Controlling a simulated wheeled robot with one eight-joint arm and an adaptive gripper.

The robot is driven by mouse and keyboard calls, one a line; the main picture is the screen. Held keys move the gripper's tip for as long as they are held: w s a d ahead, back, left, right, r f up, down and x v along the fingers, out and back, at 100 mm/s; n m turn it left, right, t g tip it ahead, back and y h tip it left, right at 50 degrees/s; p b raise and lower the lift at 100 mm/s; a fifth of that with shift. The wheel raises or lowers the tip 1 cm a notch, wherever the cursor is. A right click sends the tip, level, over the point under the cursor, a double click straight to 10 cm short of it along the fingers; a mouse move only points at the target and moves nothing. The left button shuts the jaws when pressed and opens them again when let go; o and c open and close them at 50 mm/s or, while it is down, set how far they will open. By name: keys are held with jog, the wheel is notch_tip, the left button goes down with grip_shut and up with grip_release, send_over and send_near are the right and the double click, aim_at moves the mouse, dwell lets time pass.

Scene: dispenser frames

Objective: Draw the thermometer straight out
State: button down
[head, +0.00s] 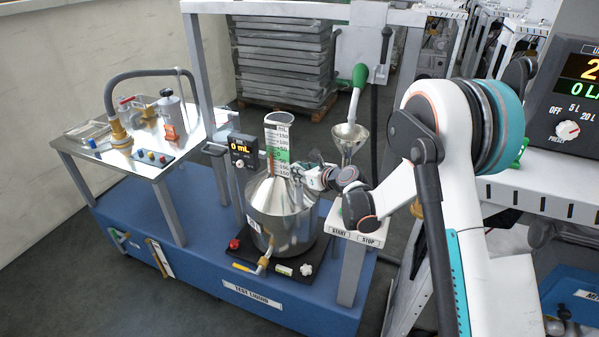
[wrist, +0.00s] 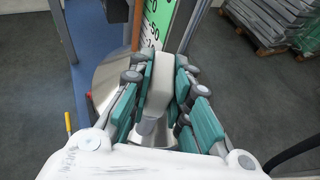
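A pale, blocky piece, which looks like the head of the thermometer (wrist: 158,90), sits between my gripper's teal finger pads in the wrist view. The pads lie against it on both sides, and a short grey stem shows below it. My gripper (head: 311,177) is beside the graduated scale neck (head: 277,137) in the head view, above the steel measuring can (head: 283,222). The thermometer is small and mostly hidden by the fingers there. Its lower end is not visible, so I cannot tell how deep it sits.
A 0 mL display (head: 242,150) is left of the neck. The START/STOP box (head: 357,236) is just right of the can. An upright grey frame (head: 196,70) rises at the left.

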jog(key=shift+r, duration=0.1)
jog(key=shift+r+p, duration=2.7)
jog(key=shift+r, duration=2.5)
